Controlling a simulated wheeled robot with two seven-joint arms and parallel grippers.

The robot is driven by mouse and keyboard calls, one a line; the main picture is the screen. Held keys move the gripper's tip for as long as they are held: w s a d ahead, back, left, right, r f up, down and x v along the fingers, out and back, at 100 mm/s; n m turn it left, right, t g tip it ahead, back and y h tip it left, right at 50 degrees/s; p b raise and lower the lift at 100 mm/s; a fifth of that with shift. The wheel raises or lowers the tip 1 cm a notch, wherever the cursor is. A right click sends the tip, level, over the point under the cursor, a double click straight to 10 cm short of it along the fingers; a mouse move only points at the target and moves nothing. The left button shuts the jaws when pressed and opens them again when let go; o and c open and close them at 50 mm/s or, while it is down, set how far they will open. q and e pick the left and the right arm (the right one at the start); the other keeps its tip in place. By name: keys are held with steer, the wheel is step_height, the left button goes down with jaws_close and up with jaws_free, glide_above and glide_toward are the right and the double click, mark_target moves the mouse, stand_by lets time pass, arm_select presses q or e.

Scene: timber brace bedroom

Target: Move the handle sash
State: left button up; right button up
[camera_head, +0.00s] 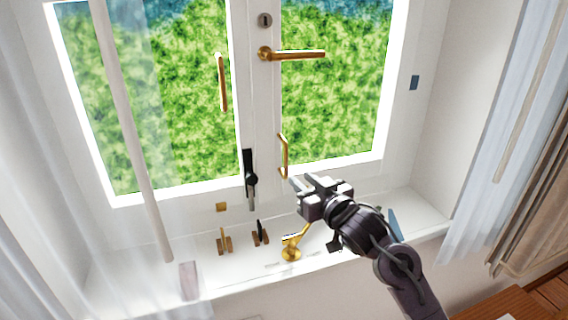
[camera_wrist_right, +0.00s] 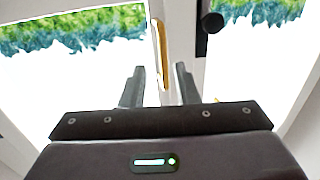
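A white window with a left sash (camera_head: 176,196) and a right sash (camera_head: 330,162) stands ahead. A slim gold pull handle (camera_head: 284,157) is upright on the right sash near the middle. A gold lever (camera_head: 292,55) sits higher up, and another gold pull (camera_head: 222,82) is on the left sash. A black handle (camera_head: 250,180) is low at the middle. My right gripper (camera_head: 301,182) is just below and right of the slim gold pull. In the right wrist view its fingers (camera_wrist_right: 160,84) are apart with nothing between them; a gold handle (camera_wrist_right: 159,50) shows beyond. My left gripper is out of view.
Sheer curtains (camera_head: 40,200) hang at left and right. A brown wooden surface (camera_head: 500,308) is at lower right.

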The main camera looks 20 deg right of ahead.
mark_target(287, 163)
steer(key=p+x, duration=0.1)
steer(key=x, duration=0.1)
steer(key=r+p+x, duration=0.1)
steer(key=x, duration=0.2)
steer(key=p+x, duration=0.1)
steer(key=x, duration=0.2)
steer(key=shift+a+r, duration=0.3)
steer(key=shift+r, duration=0.1)
jaws_close()
